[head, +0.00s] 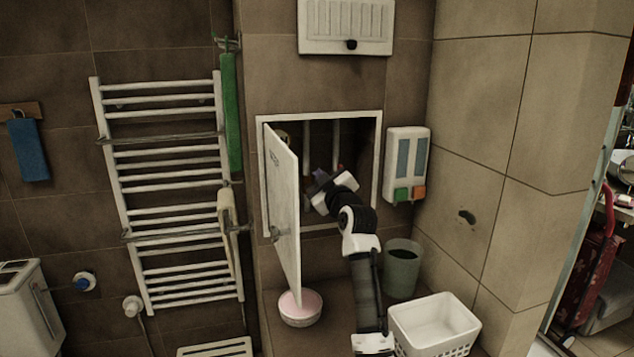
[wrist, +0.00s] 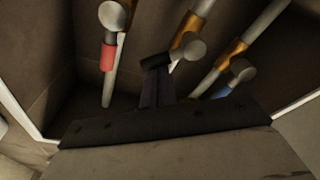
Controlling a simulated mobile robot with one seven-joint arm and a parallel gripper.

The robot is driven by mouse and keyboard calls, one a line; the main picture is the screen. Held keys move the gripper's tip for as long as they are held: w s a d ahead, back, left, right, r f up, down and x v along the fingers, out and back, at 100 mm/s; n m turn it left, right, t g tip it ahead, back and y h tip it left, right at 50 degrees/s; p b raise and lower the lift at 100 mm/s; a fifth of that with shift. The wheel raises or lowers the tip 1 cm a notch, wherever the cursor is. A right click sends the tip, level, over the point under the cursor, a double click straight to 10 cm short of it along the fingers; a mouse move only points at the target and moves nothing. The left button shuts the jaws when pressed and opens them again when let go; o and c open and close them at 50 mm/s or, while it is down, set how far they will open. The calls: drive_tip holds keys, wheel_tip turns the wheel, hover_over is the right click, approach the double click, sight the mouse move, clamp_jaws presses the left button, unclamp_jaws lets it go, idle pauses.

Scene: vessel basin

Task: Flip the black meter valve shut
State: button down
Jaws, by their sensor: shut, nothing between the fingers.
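The black meter valve handle (wrist: 156,61) shows in the wrist view as a short dark lever. It points left from a round grey end on a pipe with a brass-coloured fitting (wrist: 184,24). My gripper (wrist: 154,80) is shut and empty, its fingertips right at the black lever; I cannot tell whether they touch it. In the head view my gripper (head: 319,175) reaches into the open wall cabinet (head: 378,150). The valve cannot be made out there. A red handle (wrist: 107,58) is on the left pipe and a blue handle (wrist: 221,92) on the right.
The cabinet door (head: 285,215) stands open left of my arm. A soap dispenser (head: 407,163) hangs right of the opening. A pink-and-white bowl (head: 300,308), a grey bin (head: 402,268) and a white basket (head: 435,325) stand below. A towel rack (head: 170,190) is further left.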

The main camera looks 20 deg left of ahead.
drive_tip(key=m, duration=0.2)
drive_tip(key=d+f+m+b, duration=0.1)
drive_tip(key=m, duration=0.1)
drive_tip(key=w+f+m+t+h+b, duration=0.1)
drive_tip(key=m, duration=0.2)
drive_tip(key=shift+w+d+f, duration=0.1)
drive_tip(key=shift+d+f, duration=0.15)
drive_tip(key=shift+d, duration=0.05)
idle(0.6)
wheel_tip(320, 180, up, 5)
drive_tip(key=p, duration=0.3)
drive_tip(key=f+b+v, duration=0.1)
drive_tip(key=b+v, duration=0.3)
drive_tip(key=v, duration=0.5)
drive_tip(key=shift+f, duration=0.15)
